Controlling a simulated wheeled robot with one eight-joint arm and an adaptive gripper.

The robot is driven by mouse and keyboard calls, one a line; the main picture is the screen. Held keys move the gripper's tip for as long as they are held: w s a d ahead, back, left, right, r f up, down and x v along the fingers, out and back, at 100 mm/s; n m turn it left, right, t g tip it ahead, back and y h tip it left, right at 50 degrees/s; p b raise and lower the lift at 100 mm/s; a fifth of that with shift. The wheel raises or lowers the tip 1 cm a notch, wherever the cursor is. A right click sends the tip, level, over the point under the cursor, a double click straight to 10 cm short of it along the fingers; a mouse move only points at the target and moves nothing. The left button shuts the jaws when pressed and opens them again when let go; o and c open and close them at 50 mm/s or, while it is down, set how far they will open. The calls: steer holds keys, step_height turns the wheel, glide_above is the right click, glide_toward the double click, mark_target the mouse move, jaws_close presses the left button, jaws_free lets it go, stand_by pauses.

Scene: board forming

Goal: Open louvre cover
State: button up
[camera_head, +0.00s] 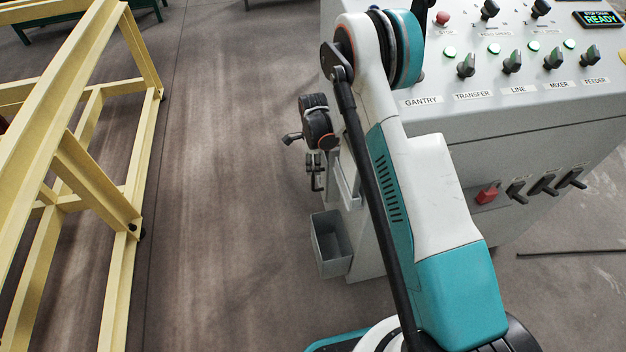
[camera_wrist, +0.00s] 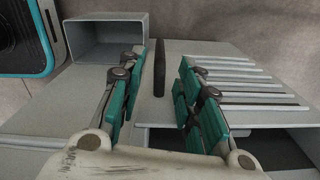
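The louvre cover (camera_wrist: 245,78) is a pale grey panel with several slats, on the right of the wrist view. A dark upright bar (camera_wrist: 160,68), which looks like its handle, stands along its left side. My gripper (camera_wrist: 161,66) has teal-padded fingers spread apart, one on each side of the bar. Gaps show between the bar and both fingers, so it is open and holds nothing. In the head view my wrist is beside the left side of the console (camera_head: 440,118); my arm hides much of that side and the slats cannot be made out.
A grey open bin (camera_head: 330,245) hangs low on the console's side; it also shows in the wrist view (camera_wrist: 105,38). A dark opening (camera_wrist: 270,148) lies below the slats. A yellow frame (camera_head: 95,180) stands at left, with clear floor (camera_head: 225,200) between.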

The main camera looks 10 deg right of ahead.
mark_target(313, 172)
step_height(313, 172, down, 8)
steer(key=shift+r+b, duration=0.2)
steer(key=shift+b, duration=1)
jaws_close()
